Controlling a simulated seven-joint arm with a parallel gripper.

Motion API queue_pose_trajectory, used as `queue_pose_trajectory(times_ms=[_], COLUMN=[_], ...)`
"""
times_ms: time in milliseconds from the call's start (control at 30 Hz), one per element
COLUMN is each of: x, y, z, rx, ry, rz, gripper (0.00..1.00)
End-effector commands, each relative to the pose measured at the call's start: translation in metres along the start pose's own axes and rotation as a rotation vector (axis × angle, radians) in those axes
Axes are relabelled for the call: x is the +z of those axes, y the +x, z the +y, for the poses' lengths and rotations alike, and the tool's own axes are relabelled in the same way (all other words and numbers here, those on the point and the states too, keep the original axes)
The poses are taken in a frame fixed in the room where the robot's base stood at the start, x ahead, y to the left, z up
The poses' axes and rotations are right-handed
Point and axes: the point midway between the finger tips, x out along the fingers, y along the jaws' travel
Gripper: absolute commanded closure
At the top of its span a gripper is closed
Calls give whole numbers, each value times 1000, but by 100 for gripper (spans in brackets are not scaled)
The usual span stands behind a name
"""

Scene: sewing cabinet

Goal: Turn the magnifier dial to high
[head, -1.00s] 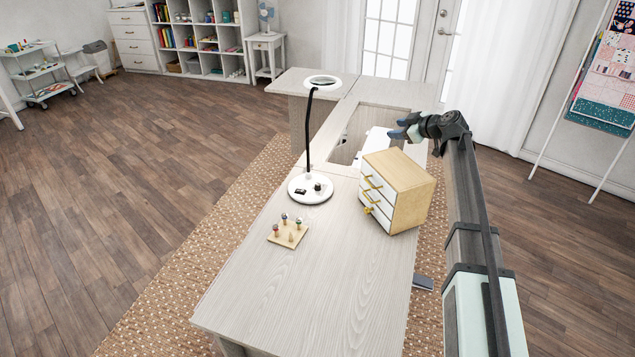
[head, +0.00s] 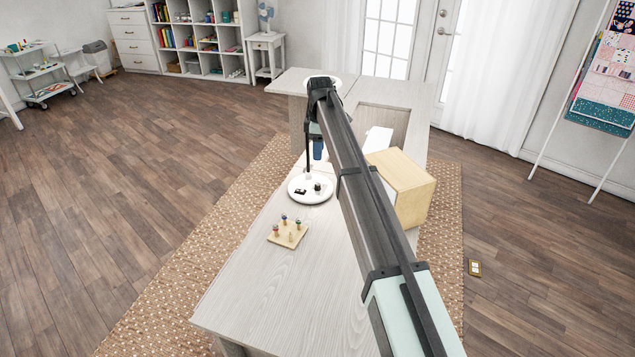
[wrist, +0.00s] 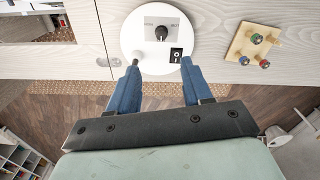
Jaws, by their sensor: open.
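The magnifier lamp's round white base (head: 300,190) stands on the pale wooden cabinet top. In the wrist view the base (wrist: 135,45) carries a black dial (wrist: 161,33) on a grey plate with small markings, too small to read. A black switch (wrist: 176,55) sits beside the dial. My gripper (wrist: 160,63) is open and empty, its two blue fingers pointing at the base, one on each side, with the dial beyond their tips. In the head view my gripper (head: 318,150) is above the base near the lamp's stem, and my arm partly hides the lamp.
A wooden peg block (head: 288,234) with several small pegs stands next to the base, and also shows in the wrist view (wrist: 252,45). A small drawer box (head: 405,180) is partly behind my arm.

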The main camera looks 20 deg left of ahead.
Motion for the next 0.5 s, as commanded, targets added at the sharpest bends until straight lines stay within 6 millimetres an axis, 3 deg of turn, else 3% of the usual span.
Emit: queue_pose_trajectory(times_ms=[233,500], x=[-2,-1], y=[14,59], z=[-2,-3], rx=[-10,-9], ry=[3,3], rz=[-24,-22], gripper=[51,51])
